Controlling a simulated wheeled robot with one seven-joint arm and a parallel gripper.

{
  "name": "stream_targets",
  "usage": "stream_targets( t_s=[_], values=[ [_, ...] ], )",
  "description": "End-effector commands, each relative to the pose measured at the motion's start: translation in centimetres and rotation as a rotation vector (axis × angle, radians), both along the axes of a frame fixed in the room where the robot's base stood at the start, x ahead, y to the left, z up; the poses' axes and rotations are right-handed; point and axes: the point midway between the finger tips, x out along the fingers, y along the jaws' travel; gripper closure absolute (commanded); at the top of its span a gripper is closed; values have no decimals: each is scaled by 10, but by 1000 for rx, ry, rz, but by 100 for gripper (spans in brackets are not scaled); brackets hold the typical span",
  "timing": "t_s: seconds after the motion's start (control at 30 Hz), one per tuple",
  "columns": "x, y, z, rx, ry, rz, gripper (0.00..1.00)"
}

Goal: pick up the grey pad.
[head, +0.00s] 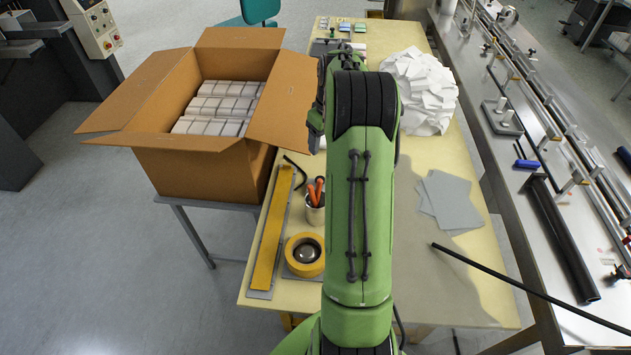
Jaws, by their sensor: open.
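Grey flat sheets (452,200) lie overlapping on the right part of the yellow-topped table, the largest on top. They are the clearest flat grey pieces, but I cannot tell if one is the grey pad. Several small flat pieces (344,27), some bluish or greenish, lie at the table's far end, too small to make out. My green and black arm stands in front of the table's middle and hides part of it. My gripper is not visible; the arm hides it or it is out of frame.
An open cardboard box (205,172) of white packs stands at left. A yellow strip (270,235), a tape roll (304,255) and a cup of red-handled tools (315,205) lie left of my arm. A white paper heap (420,92) is behind; a black rod (520,285) crosses front right.

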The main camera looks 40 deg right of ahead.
Motion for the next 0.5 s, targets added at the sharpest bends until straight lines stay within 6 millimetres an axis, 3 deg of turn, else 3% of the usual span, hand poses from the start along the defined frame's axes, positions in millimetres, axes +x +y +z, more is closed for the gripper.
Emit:
stream_targets(
  t_s=[0.1,0.17,0.5],
  values=[
    [-2,-15,-14,9,4,-2,37],
    [-2,-16,-23,11,6,-1,37],
    [10,-15,-104,12,8,-2,37]
  ],
)
